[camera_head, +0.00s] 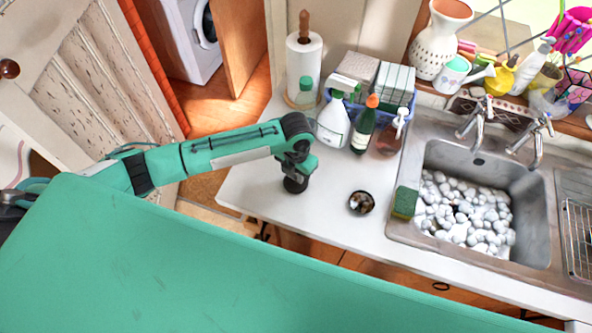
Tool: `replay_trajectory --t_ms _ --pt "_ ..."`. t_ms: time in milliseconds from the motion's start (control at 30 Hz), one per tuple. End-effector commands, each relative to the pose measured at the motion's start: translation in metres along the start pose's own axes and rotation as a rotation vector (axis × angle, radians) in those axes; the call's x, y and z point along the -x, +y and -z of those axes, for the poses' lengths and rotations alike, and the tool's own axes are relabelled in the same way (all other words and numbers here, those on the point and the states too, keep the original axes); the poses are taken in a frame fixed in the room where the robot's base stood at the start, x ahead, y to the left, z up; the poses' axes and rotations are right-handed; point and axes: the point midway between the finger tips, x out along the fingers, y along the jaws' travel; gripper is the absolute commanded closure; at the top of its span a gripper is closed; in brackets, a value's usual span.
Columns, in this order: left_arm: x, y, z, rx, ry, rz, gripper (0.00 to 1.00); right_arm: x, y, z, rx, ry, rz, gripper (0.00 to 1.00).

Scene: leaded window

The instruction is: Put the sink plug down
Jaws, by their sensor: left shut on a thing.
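My left gripper (297,172) reaches in from the left over the white counter (262,196) and points down. It is shut on a small dark round thing at its tip, which I take to be the sink plug (295,185). The plug is low over the counter, left of the sink (545,230). The gripper and wrist hide part of it, and I cannot tell whether it touches the counter. My right gripper is not in view.
A small dark dish (361,203) is right of the gripper. A spray bottle (333,122), green bottle (363,128) and brown bottle (392,134) stand behind. The counter's front left is clear.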

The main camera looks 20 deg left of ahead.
Motion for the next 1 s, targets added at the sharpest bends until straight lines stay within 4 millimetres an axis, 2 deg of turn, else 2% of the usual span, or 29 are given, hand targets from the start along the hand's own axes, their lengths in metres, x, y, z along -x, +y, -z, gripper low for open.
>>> replay_trajectory --t_ms 300,333,433,833,1000 --pt "-0.003 0.000 0.000 0.000 0.000 0.000 1.00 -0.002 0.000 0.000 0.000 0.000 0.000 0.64" --pt "-0.004 0.000 0.000 0.000 0.000 0.000 0.77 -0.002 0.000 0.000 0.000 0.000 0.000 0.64" --pt "-0.003 0.000 0.000 0.000 0.000 0.000 0.57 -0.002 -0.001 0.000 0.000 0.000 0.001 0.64" --pt "0.004 0.000 -0.001 -0.001 -0.004 0.001 0.57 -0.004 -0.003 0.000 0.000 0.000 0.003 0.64" --pt "0.031 0.001 -0.002 -0.002 -0.008 -0.001 0.57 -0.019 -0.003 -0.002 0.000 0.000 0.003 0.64"
